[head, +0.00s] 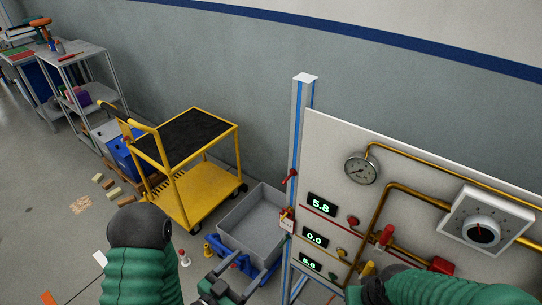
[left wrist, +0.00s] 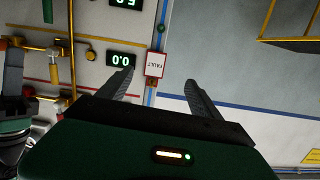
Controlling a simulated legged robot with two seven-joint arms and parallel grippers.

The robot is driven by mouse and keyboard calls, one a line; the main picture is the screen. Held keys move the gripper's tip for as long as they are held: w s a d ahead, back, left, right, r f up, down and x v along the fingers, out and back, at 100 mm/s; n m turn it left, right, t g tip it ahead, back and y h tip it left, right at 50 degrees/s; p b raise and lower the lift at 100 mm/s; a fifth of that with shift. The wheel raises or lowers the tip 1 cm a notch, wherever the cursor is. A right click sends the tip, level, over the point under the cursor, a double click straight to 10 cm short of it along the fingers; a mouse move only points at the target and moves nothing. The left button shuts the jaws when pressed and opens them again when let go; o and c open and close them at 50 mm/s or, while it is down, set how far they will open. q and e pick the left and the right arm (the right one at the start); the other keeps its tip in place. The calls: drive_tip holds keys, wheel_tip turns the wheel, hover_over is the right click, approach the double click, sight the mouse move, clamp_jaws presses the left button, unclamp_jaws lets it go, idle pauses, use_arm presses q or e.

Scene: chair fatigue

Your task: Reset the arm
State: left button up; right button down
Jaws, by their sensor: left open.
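My left gripper (head: 222,285) is low in the middle of the head view, left of the upright post. In the left wrist view its two dark fingers stand apart (left wrist: 159,78), with nothing held between them. A small white and red FAULT tag (left wrist: 155,64) shows between the fingertips; I cannot tell how far it is. The tag (head: 287,220) hangs on the blue and white post in the head view. My right arm comes in at the bottom right, and its gripper does not show.
A panel (head: 330,135) carries a gauge (head: 361,168), green displays (head: 321,205), brass pipes, red valves and a dial (head: 482,232). A grey crate (head: 245,225) stands left of the post, with a yellow cart (head: 208,192) behind. Small items lie on the floor at left.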

use_arm(q)
drive_tip(key=w+a+r+n+g+y+p, duration=0.1)
drive_tip(key=w+a+n+g+y+p, duration=0.15)
drive_tip(key=a+g+y, duration=0.4)
drive_tip(key=s+a+r+n+g+y+p, duration=0.1)
drive_tip(key=s+a+r+n+g, duration=0.1)
drive_tip(key=s+r, duration=0.2)
drive_tip(key=s+a+r+n+g+y+p, duration=0.1)
drive_tip(key=s+a+r+n+g+p, duration=0.1)
drive_tip(key=s, duration=0.6)
drive_tip(key=shift+s+a+r+n+y, duration=0.2)
drive_tip(key=shift+a+r+n+y, duration=0.2)
drive_tip(key=shift+r, duration=0.45)
drive_tip(key=shift+g, duration=0.25)
